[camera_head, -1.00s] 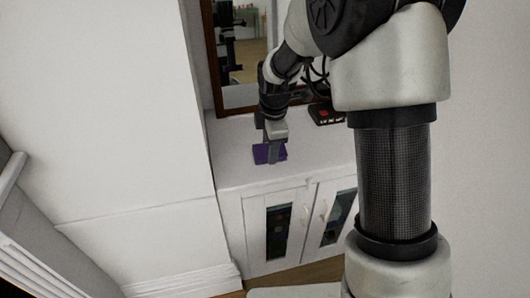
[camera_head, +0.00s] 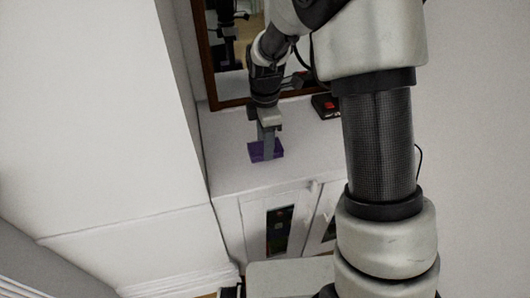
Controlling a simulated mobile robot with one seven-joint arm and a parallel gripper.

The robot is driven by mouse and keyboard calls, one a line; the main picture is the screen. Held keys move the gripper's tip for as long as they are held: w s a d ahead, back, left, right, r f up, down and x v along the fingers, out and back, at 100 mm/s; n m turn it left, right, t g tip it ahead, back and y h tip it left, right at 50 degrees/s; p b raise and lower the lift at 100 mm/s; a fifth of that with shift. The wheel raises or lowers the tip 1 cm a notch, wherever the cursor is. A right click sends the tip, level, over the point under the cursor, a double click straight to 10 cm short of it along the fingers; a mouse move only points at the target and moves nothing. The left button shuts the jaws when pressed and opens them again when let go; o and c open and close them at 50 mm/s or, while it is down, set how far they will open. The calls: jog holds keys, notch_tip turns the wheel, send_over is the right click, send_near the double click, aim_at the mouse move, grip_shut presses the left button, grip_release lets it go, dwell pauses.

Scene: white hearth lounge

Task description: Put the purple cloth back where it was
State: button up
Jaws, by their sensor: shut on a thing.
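The purple cloth (camera_head: 256,153) is a small, flat, dark purple piece at the top of the white cabinet (camera_head: 228,176), towards its left side. My gripper (camera_head: 268,155) points down at the cloth and is shut on it. The fingers hide part of the cloth. I cannot tell whether the cloth rests on the cabinet top or is held slightly above it.
A dark box with a red patch (camera_head: 326,106) lies at the back right of the cabinet top. A brown-framed mirror (camera_head: 213,104) stands at the back. White walls close in on the left and right. The cabinet top's front left is clear.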

jog(key=shift+f, duration=2)
jog(key=shift+f+b, duration=0.15)
jog(key=shift+b, duration=0.2)
jog(key=o, duration=0.9)
